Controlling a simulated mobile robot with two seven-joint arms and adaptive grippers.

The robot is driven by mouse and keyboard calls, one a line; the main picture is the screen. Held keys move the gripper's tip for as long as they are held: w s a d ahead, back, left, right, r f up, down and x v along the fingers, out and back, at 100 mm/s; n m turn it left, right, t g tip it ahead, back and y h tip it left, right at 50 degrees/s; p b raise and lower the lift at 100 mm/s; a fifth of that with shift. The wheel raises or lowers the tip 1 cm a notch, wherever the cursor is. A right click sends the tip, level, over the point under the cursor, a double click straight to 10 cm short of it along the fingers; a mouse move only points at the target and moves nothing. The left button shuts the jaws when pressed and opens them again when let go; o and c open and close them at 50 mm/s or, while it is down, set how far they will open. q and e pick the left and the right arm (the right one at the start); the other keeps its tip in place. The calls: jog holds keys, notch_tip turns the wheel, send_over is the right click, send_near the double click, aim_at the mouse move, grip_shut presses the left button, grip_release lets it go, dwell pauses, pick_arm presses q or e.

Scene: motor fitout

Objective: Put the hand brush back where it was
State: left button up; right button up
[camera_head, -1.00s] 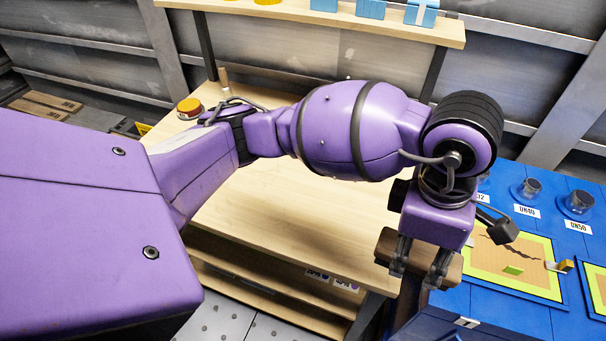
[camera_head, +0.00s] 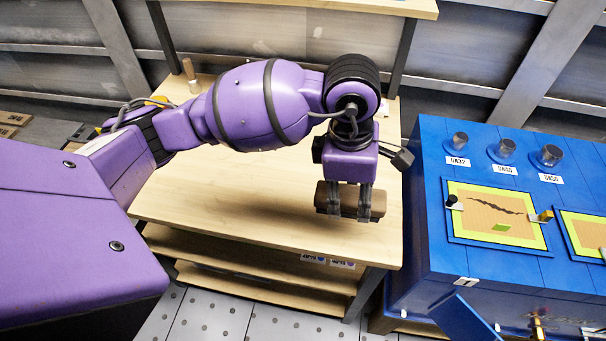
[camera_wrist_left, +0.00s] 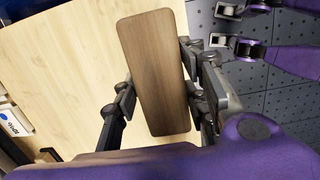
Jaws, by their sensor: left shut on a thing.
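The hand brush shows as a brown wooden block (camera_head: 349,199); its bristles are not visible. My left gripper (camera_head: 350,212) is shut on it, one finger on each long side, and holds it level over the right part of the wooden workbench (camera_head: 230,215). I cannot tell exactly how high above the top it is. In the left wrist view the block's broad wooden face (camera_wrist_left: 152,70) fills the space between the fingers (camera_wrist_left: 160,105). My right gripper (camera_wrist_left: 222,26) shows at that view's top right, its fingers apart and empty.
A blue cabinet (camera_head: 428,200) with labelled round parts (camera_head: 502,150) and framed panels (camera_head: 495,215) stands to the right. A small wooden peg (camera_head: 189,70) stands at the bench's back left. An upper shelf (camera_head: 330,5) crosses above. The bench's front middle is clear.

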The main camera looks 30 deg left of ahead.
pick_arm(q)
jog(key=w+a+f, duration=0.1)
jog(key=f, duration=0.1)
jog(key=w+a+f, duration=0.1)
jog(key=a, duration=0.1)
jog(key=w+a+f, duration=0.1)
jog(key=f, duration=0.1)
jog(key=shift+w+a+f, duration=0.2)
jog(key=shift+a+f, duration=0.1)
jog(key=shift+f, duration=0.05)
jog(key=shift+w+a+f, duration=0.1)
jog(key=shift+f, duration=0.85)
jog(key=shift+w+a+f, duration=0.1)
jog(key=shift+f, duration=0.8)
jog(key=shift+f, duration=0.2)
jog(key=o, duration=1.1)
jog(key=shift+o, duration=0.2)
jog(key=shift+r, duration=0.1)
notch_tip(320, 180, up, 12)
jog(key=a, duration=0.1)
jog(key=shift+s+a, duration=0.2)
jog(key=shift+r, duration=0.1)
